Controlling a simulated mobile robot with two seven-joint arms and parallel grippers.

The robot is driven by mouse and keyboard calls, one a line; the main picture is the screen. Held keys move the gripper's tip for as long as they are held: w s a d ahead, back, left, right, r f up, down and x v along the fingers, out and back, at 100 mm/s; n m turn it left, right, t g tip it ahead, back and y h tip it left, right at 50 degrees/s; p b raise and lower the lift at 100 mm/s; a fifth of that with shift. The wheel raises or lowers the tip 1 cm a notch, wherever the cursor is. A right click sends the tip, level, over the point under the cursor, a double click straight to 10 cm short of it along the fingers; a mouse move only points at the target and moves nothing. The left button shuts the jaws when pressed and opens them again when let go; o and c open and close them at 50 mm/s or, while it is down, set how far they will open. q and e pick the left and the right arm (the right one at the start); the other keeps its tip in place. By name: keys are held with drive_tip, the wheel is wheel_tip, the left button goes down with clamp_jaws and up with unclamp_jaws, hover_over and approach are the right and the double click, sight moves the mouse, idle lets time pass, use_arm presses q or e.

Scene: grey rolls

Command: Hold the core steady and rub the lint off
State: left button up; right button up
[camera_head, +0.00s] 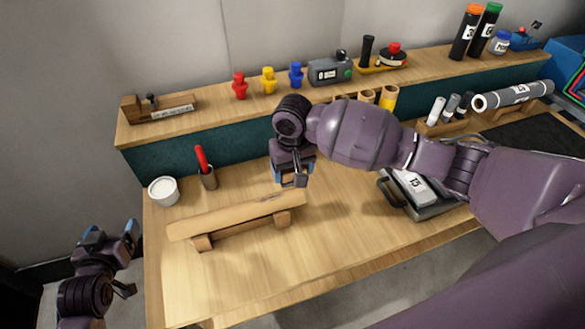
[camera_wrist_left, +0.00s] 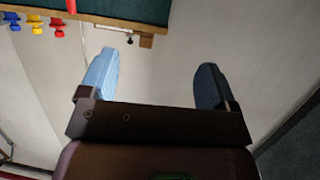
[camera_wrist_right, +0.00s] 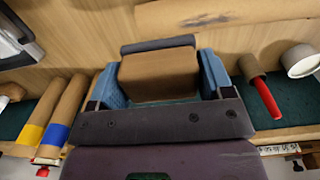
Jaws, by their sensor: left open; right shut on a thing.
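The core (camera_head: 235,212), a tan cardboard tube, lies across a low wooden cradle (camera_head: 202,243) at the left of the bench. A greyish mark (camera_head: 272,198) shows near its right end. In the right wrist view the core (camera_wrist_right: 270,10) is at the top with dark marks. My right gripper (camera_head: 291,180) hangs above and behind the core's right end, apart from it. It is shut on a brown block (camera_wrist_right: 160,75) with a dark grey strip at its far side. My left gripper (camera_head: 110,235) is open and empty, off the bench's left edge.
A white tub (camera_head: 163,191) and a cup (camera_head: 208,178) with a red-handled tool stand behind the core. A grey device (camera_head: 415,190) sits to the right. Several tubes and coloured pegs line the raised shelf (camera_head: 210,112). The bench front is clear.

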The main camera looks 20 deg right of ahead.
use_arm(q)
drive_tip(key=w+d+r+n+g+h, duration=0.25)
drive_tip(key=w+r+n, duration=0.25)
drive_tip(key=w, duration=0.4)
drive_tip(key=n+g, duration=1.1)
drive_tip(key=n, duration=0.3)
approach(171, 231)
drive_tip(key=shift+t+h, duration=0.25)
drive_tip(key=shift+a+f+x, duration=0.1)
drive_tip(key=shift+a+x, duration=0.1)
drive_tip(key=shift+x, duration=1.7)
drive_tip(key=shift+a+f+x, duration=0.1)
drive_tip(key=shift+a+x, duration=0.15)
drive_tip(key=shift+x, duration=1.6)
drive_tip(key=shift+a+f+x, duration=0.1)
drive_tip(key=shift+a+x, duration=0.1)
drive_tip(key=shift+x, duration=1.7)
drive_tip(key=shift+w, duration=0.15)
drive_tip(key=c, duration=1.1)
drive_tip(key=shift+o, duration=0.2)
